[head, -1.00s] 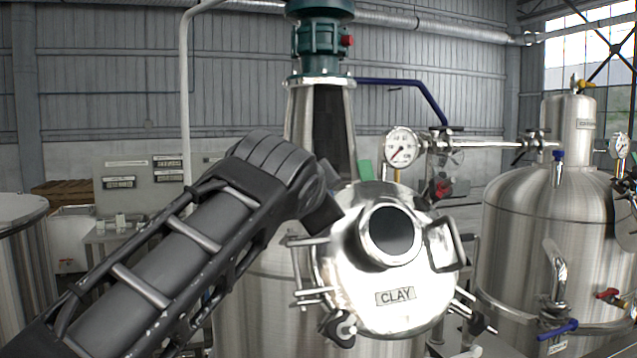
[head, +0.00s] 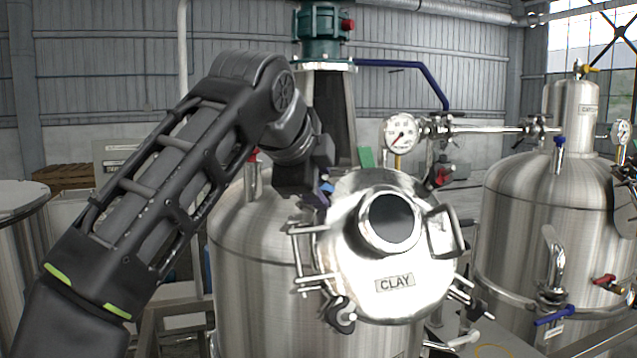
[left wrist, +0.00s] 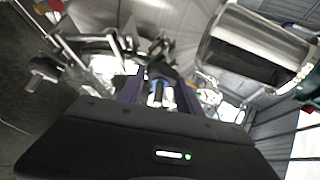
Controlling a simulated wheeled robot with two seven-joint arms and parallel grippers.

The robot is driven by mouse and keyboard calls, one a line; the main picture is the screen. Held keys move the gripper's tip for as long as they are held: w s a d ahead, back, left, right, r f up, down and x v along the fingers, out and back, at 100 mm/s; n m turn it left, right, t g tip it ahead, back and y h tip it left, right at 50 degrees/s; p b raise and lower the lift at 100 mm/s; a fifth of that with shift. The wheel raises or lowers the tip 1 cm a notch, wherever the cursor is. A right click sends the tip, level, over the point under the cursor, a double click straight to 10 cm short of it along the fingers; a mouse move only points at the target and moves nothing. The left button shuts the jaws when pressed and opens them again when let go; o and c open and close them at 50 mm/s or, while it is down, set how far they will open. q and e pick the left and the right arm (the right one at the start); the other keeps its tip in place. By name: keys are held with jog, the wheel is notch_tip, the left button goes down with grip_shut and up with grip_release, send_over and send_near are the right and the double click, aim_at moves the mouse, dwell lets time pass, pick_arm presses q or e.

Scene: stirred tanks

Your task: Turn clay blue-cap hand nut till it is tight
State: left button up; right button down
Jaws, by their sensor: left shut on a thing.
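The clay tank's round steel lid (head: 345,272), with the CLAY label (head: 395,282) and a dark sight glass, sits on the tank (head: 255,270). My left gripper (head: 322,194) is at the lid's upper left edge. It is shut on the blue-cap hand nut (head: 328,187), whose blue cap shows beside the fingers. In the left wrist view the fingers (left wrist: 160,92) stand around the nut, with a little blue (left wrist: 151,87) between them. Most of the nut is hidden, so its tightness cannot be seen. My right gripper is not in view.
Other dark hand nuts (head: 341,314) sit around the lid's lower rim. A lid handle (head: 442,232) stands out on the right. A pressure gauge (head: 401,133) and pipe are behind. A second steel tank (head: 510,235) with blue and red valve handles stands at right.

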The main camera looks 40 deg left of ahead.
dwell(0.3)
pick_arm(q)
jog(key=o, duration=1.4)
